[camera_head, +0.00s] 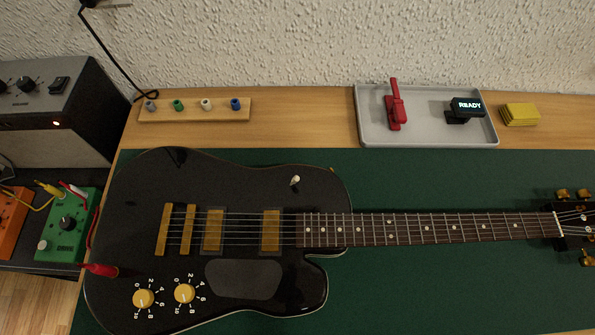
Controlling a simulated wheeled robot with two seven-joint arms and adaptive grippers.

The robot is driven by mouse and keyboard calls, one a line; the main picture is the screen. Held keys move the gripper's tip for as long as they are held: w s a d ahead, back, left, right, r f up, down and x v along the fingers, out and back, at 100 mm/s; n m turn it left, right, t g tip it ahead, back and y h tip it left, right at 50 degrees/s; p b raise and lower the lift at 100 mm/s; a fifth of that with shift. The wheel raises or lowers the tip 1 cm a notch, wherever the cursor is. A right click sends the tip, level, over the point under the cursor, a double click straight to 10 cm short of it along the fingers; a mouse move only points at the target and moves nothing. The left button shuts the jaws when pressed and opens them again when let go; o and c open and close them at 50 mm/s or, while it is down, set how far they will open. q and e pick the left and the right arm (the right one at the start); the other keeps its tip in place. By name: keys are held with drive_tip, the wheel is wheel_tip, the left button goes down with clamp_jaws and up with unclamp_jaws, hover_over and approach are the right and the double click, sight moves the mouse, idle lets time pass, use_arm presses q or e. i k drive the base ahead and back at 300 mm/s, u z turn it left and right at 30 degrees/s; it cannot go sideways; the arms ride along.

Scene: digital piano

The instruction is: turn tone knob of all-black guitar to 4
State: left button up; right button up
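A black electric guitar (150,200) with gold hardware lies flat, its neck pointing right. Two gold knobs sit near the lower edge of its body: a left knob (143,298) and a right knob (184,293). White numbers from 0 to 10 ring each knob. I see no readable label telling which one is the tone knob, and the pointer settings are too small to read. Neither of my grippers is in view, and nothing touches the knobs.
A green mat (430,290) lies under the guitar. A red plug (100,270) is at the body's left edge, beside a green pedal (66,225). Mat below the neck is clear.

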sight(143, 299)
drive_tip(key=u, duration=1.25)
drive_tip(key=k, duration=0.4)
drive_tip(key=z, duration=1.25)
